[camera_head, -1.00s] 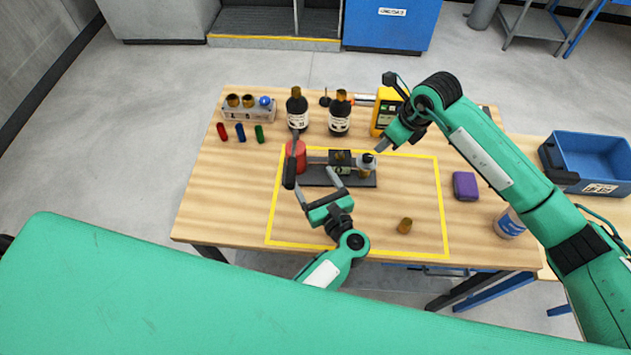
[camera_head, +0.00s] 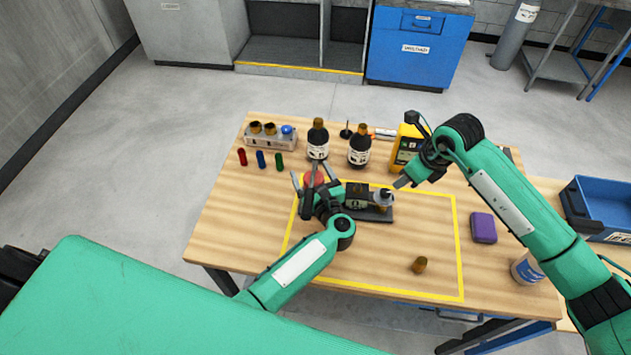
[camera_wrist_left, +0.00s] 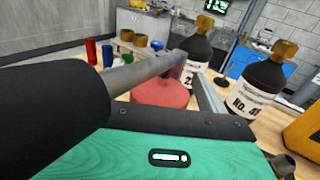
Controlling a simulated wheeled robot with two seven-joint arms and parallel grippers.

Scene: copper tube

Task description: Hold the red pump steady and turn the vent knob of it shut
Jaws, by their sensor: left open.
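The red pump's rounded red part (camera_head: 314,180) stands at the left end of a dark base (camera_head: 378,215) inside the yellow outline. A silver-and-dark fitting (camera_head: 383,198) stands at the base's right end; I cannot tell whether it is the vent knob. My left gripper (camera_head: 306,174) is open at the red part, which partly hides behind it. In the left wrist view the red top (camera_wrist_left: 160,93) lies between the spread fingers; contact is unclear. My right gripper (camera_head: 400,184) is just above and right of the silver fitting, apart from it; its jaws are too small to read.
Two dark bottles (camera_head: 318,140) (camera_head: 359,146) and a yellow device (camera_head: 406,146) stand behind the pump. A rack (camera_head: 270,139) and coloured pegs (camera_head: 261,160) are back left. A brass piece (camera_head: 419,265), purple box (camera_head: 483,228) and white tub (camera_head: 526,268) are right. The front left table is clear.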

